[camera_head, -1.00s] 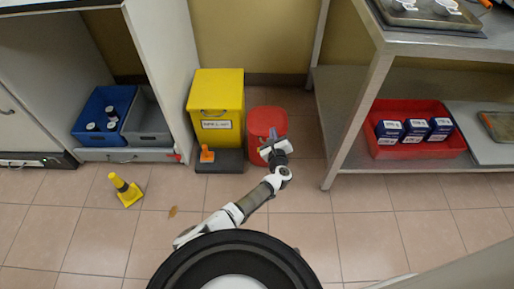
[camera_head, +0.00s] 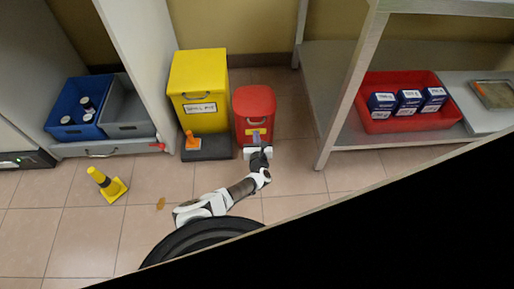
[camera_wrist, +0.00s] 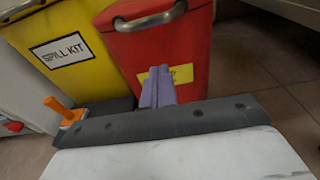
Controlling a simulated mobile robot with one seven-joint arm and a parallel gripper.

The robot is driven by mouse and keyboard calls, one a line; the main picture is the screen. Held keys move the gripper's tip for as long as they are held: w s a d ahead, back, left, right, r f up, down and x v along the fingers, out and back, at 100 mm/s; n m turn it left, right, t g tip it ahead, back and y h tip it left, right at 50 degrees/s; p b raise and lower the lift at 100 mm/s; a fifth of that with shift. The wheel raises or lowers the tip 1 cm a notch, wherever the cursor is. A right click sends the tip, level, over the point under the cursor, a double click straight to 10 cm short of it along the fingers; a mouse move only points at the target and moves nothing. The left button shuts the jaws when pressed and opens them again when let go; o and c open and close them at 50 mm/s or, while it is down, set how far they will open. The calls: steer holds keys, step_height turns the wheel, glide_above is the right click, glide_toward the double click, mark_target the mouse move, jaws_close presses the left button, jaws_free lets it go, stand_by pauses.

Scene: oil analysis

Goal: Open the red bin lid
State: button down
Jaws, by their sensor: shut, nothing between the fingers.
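The red bin (camera_head: 255,106) stands on the floor beside the yellow spill kit box, and its lid looks closed. In the wrist view the bin (camera_wrist: 180,58) fills the upper middle, with a metal handle (camera_wrist: 150,17) on its front near the lid and a yellow label (camera_wrist: 182,73) below. My gripper (camera_head: 256,137) is in front of the bin, low at its front face. In the wrist view my gripper's purple fingers (camera_wrist: 157,86) are together and empty, below the handle and covering part of the label. I cannot tell whether they touch the bin.
The yellow spill kit box (camera_head: 199,82) stands close on the left, with an orange-handled tool (camera_head: 191,140) on a dark base before it. A metal shelf (camera_head: 345,155) with a red tray (camera_head: 416,124) stands right. A yellow cone (camera_head: 108,184) is on the floor at left.

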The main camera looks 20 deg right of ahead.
step_height(320, 180, up, 4)
steer(key=shift+w+f+p, duration=0.1)
steer(key=shift+w+p, duration=0.05)
steer(key=shift+p, duration=0.65)
steer(key=shift+d, duration=0.1)
